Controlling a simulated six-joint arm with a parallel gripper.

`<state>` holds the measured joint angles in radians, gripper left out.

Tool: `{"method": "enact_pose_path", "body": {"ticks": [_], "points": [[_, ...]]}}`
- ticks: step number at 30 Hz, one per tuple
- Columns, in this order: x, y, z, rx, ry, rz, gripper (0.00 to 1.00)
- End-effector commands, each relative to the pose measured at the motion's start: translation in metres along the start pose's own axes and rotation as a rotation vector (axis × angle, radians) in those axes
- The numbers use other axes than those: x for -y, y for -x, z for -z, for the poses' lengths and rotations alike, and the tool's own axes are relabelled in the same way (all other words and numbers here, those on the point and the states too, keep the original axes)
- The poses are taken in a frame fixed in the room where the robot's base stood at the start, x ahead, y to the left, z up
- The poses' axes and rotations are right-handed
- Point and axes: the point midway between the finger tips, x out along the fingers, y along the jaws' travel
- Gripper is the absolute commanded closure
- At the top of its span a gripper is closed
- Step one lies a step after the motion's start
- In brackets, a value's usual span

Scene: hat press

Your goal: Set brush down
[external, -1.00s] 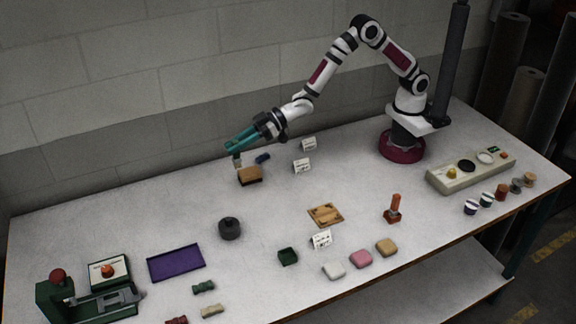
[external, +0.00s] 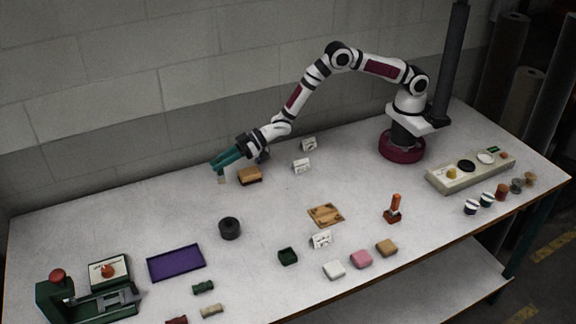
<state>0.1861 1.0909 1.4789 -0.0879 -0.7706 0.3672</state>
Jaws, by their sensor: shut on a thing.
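My gripper (external: 217,167) has teal fingers and is low over the back left of the table. It is shut on a small pale thing (external: 222,178), apparently the brush, which hangs below the fingertips. It is too small to make out its bristles or handle. Its lower end is close to the tabletop, and I cannot tell whether it touches. A brown block with a dark underside (external: 250,176) sits just right of the fingers, apart from the held thing.
A dark blue thing (external: 263,157) is partly hidden beside my wrist. A dark round pot (external: 230,228) and a purple tray (external: 176,263) are nearer the front. The table left of my gripper is clear.

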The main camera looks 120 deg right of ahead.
Motion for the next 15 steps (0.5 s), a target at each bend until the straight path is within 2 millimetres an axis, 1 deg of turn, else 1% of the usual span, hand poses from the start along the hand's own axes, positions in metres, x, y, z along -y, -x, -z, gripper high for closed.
{"method": "enact_pose_path", "body": {"ticks": [1, 3, 14, 15], "points": [[0.000, -0.003, -0.011, 0.003, -0.001, -0.001, 1.00], [0.000, -0.006, -0.019, 0.001, 0.000, -0.001, 1.00], [-0.001, -0.008, -0.024, 0.001, 0.000, 0.000, 1.00], [-0.001, -0.008, -0.024, 0.001, 0.000, 0.000, 0.71]]}}
